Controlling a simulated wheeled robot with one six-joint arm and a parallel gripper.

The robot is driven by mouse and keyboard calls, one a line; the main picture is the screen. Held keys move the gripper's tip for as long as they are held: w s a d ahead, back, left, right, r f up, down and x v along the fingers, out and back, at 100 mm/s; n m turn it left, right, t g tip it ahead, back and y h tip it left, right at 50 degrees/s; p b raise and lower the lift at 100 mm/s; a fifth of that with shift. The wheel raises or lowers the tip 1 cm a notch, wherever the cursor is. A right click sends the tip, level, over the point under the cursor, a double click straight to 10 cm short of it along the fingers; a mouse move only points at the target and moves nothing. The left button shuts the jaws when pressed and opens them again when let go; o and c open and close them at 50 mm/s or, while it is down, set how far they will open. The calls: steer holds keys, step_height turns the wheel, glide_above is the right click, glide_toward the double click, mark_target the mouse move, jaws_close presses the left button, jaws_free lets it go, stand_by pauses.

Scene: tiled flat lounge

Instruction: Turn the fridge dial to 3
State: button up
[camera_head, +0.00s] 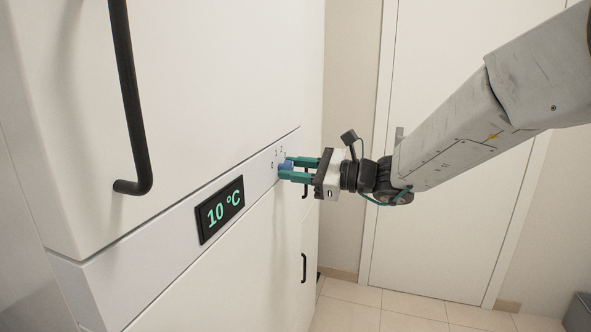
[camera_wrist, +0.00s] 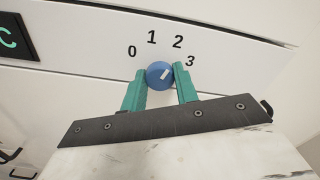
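The fridge dial (camera_wrist: 159,77) is a round blue knob with a white pointer mark, on the fridge's white panel. The numbers 0, 1, 2 and 3 are printed in an arc around it. The mark points up and to the right, closest to the 2 (camera_wrist: 177,42). My gripper (camera_wrist: 160,71) has its two green fingers on either side of the dial and appears shut on it. In the head view my gripper (camera_head: 287,168) reaches in from the right, and the dial (camera_head: 284,165) is partly hidden by the fingers.
A display (camera_head: 220,209) reading 10 °C sits left of the dial on the same panel. A long black handle (camera_head: 130,100) sticks out at the upper left. A white door (camera_head: 440,200) stands behind my arm. Tiled floor (camera_head: 375,309) is clear at the bottom.

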steer(key=shift+m, duration=0.3)
steer(key=m, duration=0.3)
steer(key=shift+m, duration=2.5)
steer(key=o, duration=1)
steer(key=v, duration=0.8)
